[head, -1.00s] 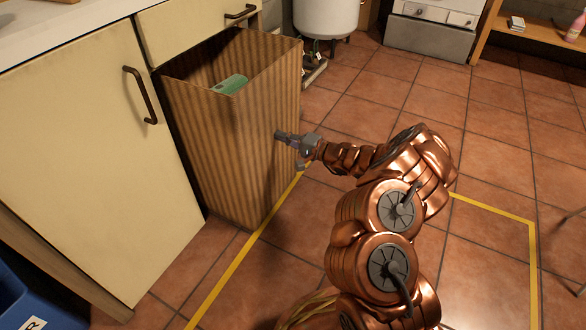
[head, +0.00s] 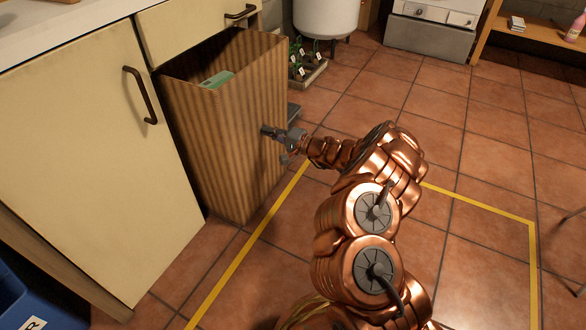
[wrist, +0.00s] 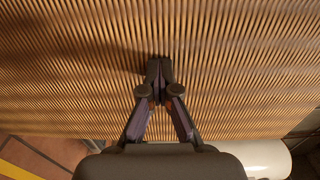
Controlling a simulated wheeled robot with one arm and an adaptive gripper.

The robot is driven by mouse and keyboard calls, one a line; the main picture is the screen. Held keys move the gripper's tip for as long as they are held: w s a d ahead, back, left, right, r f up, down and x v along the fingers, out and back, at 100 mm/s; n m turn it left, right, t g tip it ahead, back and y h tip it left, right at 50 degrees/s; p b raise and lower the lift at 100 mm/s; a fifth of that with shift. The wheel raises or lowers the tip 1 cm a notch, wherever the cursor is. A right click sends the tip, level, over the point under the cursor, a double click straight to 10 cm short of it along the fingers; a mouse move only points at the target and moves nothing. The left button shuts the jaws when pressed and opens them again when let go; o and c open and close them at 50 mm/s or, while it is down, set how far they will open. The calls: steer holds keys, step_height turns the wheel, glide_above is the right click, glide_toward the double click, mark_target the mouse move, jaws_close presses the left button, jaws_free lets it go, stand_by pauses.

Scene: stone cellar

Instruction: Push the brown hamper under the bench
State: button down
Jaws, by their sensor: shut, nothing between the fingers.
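The brown hamper (head: 215,140) is a tall, open-topped, ribbed box standing upright on the floor. It is partly in the gap beneath the drawer of the bench (head: 190,30), beside the cream cupboard door (head: 90,150). A green item (head: 217,80) shows inside it. My gripper (head: 266,131) is shut and empty, its tips at the hamper's outer right face. In the wrist view the shut fingertips (wrist: 159,68) meet the ribbed face (wrist: 230,60), seemingly touching it. The hamper's far side is hidden in the gap.
Yellow tape (head: 245,252) marks the tiled floor around my arm. A blue bin (head: 35,305) stands at the lower left. A tray of small plants (head: 305,68) and a white tank (head: 326,18) are behind the hamper. Open floor (head: 480,120) lies to the right.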

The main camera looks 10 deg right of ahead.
steer(key=shift+w+a, duration=0.25)
steer(key=shift+a, duration=0.2)
steer(key=shift+x, duration=3)
steer(key=shift+a, duration=0.1)
steer(key=shift+x, duration=2.95)
